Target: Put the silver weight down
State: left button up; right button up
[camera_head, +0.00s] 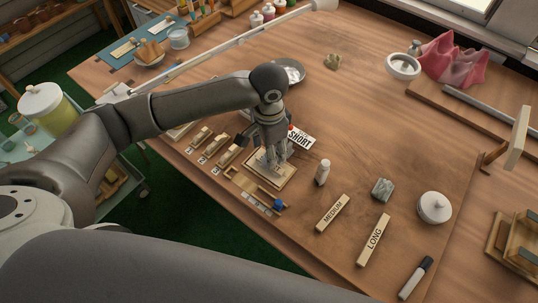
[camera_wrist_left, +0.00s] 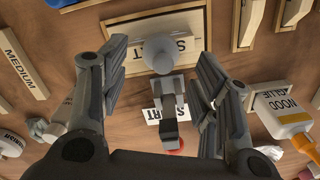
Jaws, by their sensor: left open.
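The silver weight (camera_wrist_left: 157,55) shows in the left wrist view as a grey round top with a narrower part below it. It stands over a wooden board (camera_head: 288,177) with dark lettering that it partly covers. My left gripper (camera_head: 270,160) is low over this board, pointing down. In the wrist view its fingers (camera_wrist_left: 160,85) are spread on both sides of the weight, with visible gaps. In the head view the fingers mostly hide the weight. A white SHORT label (camera_head: 301,138) lies just behind the gripper. My right gripper is not in view.
A white bottle (camera_head: 322,172), a MEDIUM block (camera_head: 333,212), a LONG block (camera_head: 373,240) and a grey cube (camera_head: 382,188) stand to the right. Small wooden pieces (camera_head: 215,145) lie left. A glue bottle (camera_wrist_left: 290,108) is near in the wrist view. The back middle is mostly clear.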

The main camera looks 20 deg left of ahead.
pick_arm(q)
notch_tip(320, 180, up, 8)
dwell(1.0)
